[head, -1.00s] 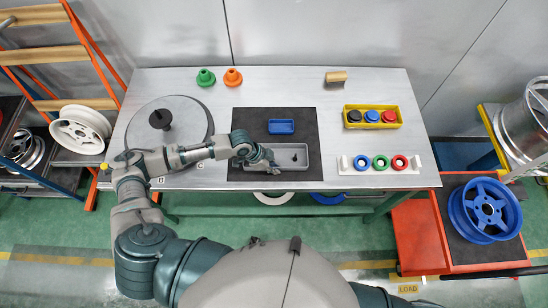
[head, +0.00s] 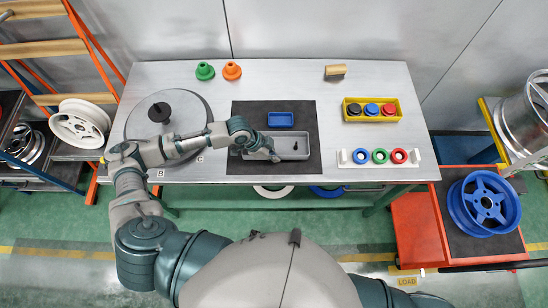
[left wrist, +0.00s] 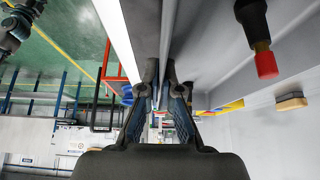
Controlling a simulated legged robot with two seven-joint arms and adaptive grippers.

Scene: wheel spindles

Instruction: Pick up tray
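The grey tray (head: 304,156) lies in the front part of the dark mat, and a small dark piece (head: 296,146) is inside it. My left gripper (head: 272,155) is at the left part of the tray. In the left wrist view its two fingers (left wrist: 160,85) stand close on both sides of a thin grey wall and look shut on it. A dark peg with a red end (left wrist: 260,45) shows to the right of the fingers there. The head view partly hides the grip behind the hand. My right gripper is not in view.
A small blue tray (head: 280,119) lies just behind the grey tray. A yellow bin (head: 348,116) and a white holder with coloured rings (head: 345,163) stand to the right. A large grey disc (head: 140,122) is on the left under my arm. Green (head: 205,71) and orange (head: 232,71) pieces stand at the back.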

